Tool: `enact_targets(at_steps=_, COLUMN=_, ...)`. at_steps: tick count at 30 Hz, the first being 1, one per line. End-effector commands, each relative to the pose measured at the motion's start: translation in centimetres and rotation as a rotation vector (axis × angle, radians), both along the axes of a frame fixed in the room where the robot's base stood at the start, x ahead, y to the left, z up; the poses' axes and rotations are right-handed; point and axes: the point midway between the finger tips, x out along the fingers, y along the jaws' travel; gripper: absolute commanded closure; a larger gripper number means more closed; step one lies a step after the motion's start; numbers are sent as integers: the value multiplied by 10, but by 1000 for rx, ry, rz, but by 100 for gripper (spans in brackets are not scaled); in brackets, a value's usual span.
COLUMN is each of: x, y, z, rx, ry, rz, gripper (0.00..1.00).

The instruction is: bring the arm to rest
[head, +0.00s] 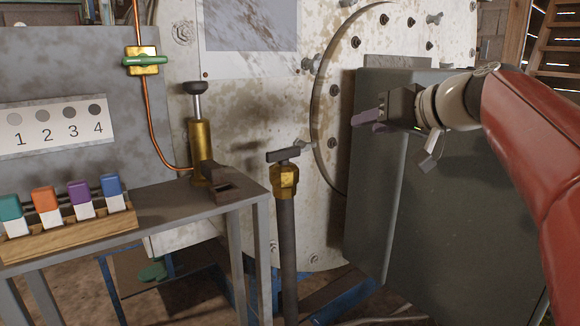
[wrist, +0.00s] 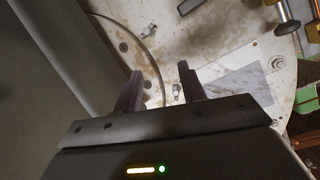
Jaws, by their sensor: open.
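My gripper (head: 367,120) is at the end of my red arm, in the upper right of the head view. It hangs in front of the dark grey-green cabinet and points left toward the pale, stained still wall (head: 240,100). In the wrist view its two dark fingers (wrist: 161,88) stand apart with nothing between them. The still wall, with its bolts and curved seam, lies beyond the fingertips.
The grey-green cabinet (head: 375,190) stands close beside my gripper. A brass-collared valve post (head: 285,182) rises left of it. A metal table (head: 190,200) holds a brass pump (head: 201,150) and a wooden rack (head: 70,230) of coloured-topped pieces. A numbered plate (head: 55,125) is behind.

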Motion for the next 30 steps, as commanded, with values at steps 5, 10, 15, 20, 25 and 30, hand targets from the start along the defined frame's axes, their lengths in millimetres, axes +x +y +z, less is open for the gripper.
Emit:
enact_targets(at_steps=5, x=-66, y=21, z=-66, rx=-74, ry=223, rz=-61, gripper=59)
enact_targets(at_steps=10, x=-154, y=25, z=-159, rx=-222, ry=443, rz=-159, gripper=59)
enact_targets(at_steps=15, x=-223, y=13, z=-232, rx=-371, ry=558, rz=-248, gripper=59)
enact_targets(at_steps=20, x=-253, y=2, z=-266, rx=-452, ry=593, rz=-292, gripper=59)
enact_targets(at_steps=25, x=-258, y=-1, z=-274, rx=-468, ry=601, rz=-303, gripper=59)
enact_targets(at_steps=30, x=-258, y=0, z=-274, rx=-468, ry=601, rz=-302, gripper=59)
